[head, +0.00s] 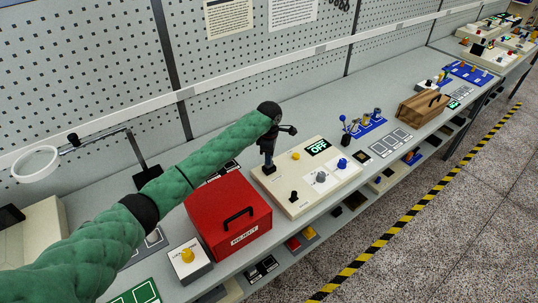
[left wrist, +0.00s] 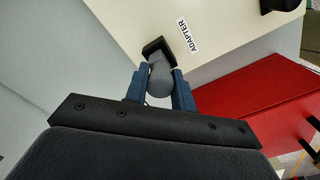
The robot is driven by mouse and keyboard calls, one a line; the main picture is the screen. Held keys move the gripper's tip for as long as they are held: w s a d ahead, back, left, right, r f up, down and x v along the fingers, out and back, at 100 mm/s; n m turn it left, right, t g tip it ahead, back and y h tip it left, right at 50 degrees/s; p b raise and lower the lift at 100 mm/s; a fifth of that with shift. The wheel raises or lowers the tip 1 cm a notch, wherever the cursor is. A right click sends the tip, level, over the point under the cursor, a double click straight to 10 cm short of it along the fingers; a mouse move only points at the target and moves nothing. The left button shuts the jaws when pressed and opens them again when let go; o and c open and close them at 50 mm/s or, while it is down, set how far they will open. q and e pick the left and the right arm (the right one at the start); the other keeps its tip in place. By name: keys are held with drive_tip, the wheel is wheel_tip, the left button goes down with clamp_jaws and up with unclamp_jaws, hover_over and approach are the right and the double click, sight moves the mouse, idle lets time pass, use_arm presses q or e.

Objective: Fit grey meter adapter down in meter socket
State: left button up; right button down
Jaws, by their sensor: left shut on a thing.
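My left gripper (head: 268,164) points down at the back left corner of the beige meter box (head: 313,194). In the left wrist view its blue fingers (left wrist: 160,90) are shut on the grey adapter (left wrist: 160,76), a short rounded grey cylinder. The adapter's far end meets a black square socket (left wrist: 153,46) beside the printed label ADAPTER (left wrist: 187,35). I cannot tell how deep the end sits in it. In the head view the adapter is too small to make out. My right gripper is not in view.
A red REJECT box (head: 228,222) with a black handle stands close left of the meter box. The box carries an OFF display (head: 317,148), a yellow knob (head: 296,156) and a blue knob (head: 342,164). A wooden box (head: 423,106) stands farther right. The pegboard wall is behind.

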use_arm(q)
drive_tip(key=shift+f, duration=0.6)
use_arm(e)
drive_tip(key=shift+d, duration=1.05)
use_arm(q)
drive_tip(key=shift+f, duration=0.15)
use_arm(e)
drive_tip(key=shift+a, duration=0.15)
